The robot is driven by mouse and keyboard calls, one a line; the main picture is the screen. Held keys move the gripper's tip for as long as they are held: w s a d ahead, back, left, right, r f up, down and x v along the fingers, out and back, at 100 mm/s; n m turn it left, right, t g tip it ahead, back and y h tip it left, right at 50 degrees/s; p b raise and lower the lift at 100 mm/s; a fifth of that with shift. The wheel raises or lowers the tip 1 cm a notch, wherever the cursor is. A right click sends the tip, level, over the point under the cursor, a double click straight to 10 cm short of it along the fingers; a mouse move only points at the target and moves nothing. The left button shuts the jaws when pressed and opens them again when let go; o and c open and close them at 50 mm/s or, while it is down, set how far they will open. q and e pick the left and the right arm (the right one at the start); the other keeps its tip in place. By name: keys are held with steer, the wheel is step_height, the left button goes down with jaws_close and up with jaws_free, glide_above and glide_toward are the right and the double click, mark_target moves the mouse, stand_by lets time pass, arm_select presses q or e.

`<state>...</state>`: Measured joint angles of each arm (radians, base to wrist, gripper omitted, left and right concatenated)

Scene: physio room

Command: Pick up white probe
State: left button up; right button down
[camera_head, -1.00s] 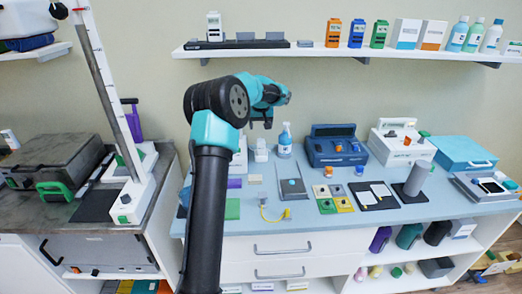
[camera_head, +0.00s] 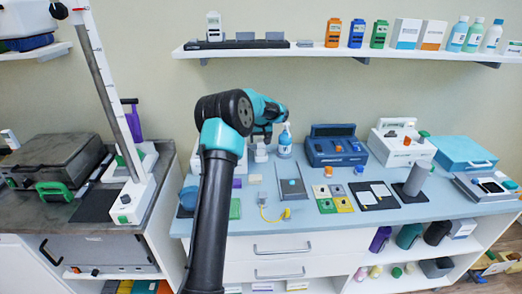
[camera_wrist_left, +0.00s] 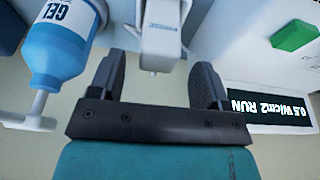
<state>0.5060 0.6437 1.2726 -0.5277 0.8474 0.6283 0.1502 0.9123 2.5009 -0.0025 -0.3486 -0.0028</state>
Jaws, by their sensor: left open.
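The white probe (camera_head: 261,153) stands on the blue bench top beside the gel bottle (camera_head: 285,143). My left gripper (camera_head: 262,137) is just above the probe, with its fingers pointing down. In the left wrist view the probe (camera_wrist_left: 160,38) shows upside down at the top middle, lined up with the gap between the two fingers. The left gripper (camera_wrist_left: 157,72) is open there, and nothing is clamped in it. The gel bottle (camera_wrist_left: 58,48) is close beside the left-hand finger. My right gripper is not in view.
A white device with a display (camera_wrist_left: 265,108) is close to the right-hand finger. A dark blue console (camera_head: 336,150) and a white machine (camera_head: 401,145) stand farther right. Coloured pads (camera_head: 333,198) lie on the bench. A wall shelf (camera_head: 320,52) hangs above.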

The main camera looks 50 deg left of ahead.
mark_target(261, 140)
arm_select(q)
steer(key=x, duration=0.4)
steer(key=shift+f, duration=0.1)
stand_by(0.3)
steer(key=c, duration=1)
